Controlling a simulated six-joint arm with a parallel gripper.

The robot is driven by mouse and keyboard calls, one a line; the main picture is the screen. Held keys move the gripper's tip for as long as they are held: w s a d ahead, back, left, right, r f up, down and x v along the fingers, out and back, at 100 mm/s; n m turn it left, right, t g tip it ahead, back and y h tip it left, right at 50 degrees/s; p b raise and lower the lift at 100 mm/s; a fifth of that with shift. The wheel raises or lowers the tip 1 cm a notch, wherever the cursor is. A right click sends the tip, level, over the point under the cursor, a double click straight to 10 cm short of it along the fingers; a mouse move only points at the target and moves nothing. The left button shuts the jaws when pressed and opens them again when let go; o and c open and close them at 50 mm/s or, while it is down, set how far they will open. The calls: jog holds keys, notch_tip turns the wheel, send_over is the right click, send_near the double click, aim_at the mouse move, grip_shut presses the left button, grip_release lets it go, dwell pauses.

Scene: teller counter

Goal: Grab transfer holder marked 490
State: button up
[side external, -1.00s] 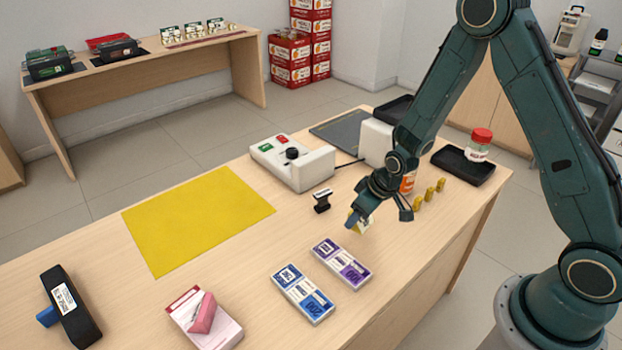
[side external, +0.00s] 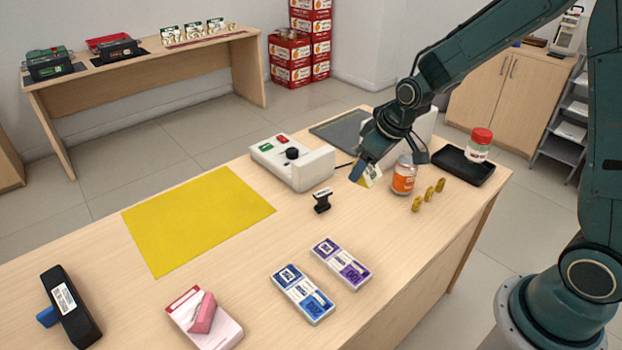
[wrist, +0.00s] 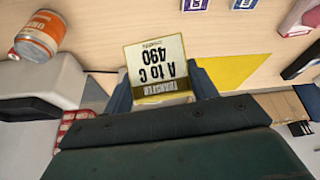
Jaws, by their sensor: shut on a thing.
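The transfer holder (wrist: 158,66) is a white and yellow card-like piece; in the wrist view its print reads upside down "TRANSFER A to C 490". My gripper (wrist: 162,88) is shut on it, with a blue-grey finger on each side. In the side external view my gripper (side external: 366,174) holds the holder (side external: 373,176) above the counter, left of the orange-labelled jar. The holder is tilted there and partly hidden by a finger.
The orange-labelled jar (side external: 403,176) stands close by, with small yellow pieces (side external: 429,194) in front. A white device (side external: 292,165) and a black stamp (side external: 322,201) are to the left. Purple (side external: 341,263) and blue (side external: 303,293) packs lie in front. The yellow mat (side external: 198,220) is bare.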

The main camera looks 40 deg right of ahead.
jog(key=shift+r, duration=0.3)
jog(key=shift+w, duration=0.1)
dwell(0.4)
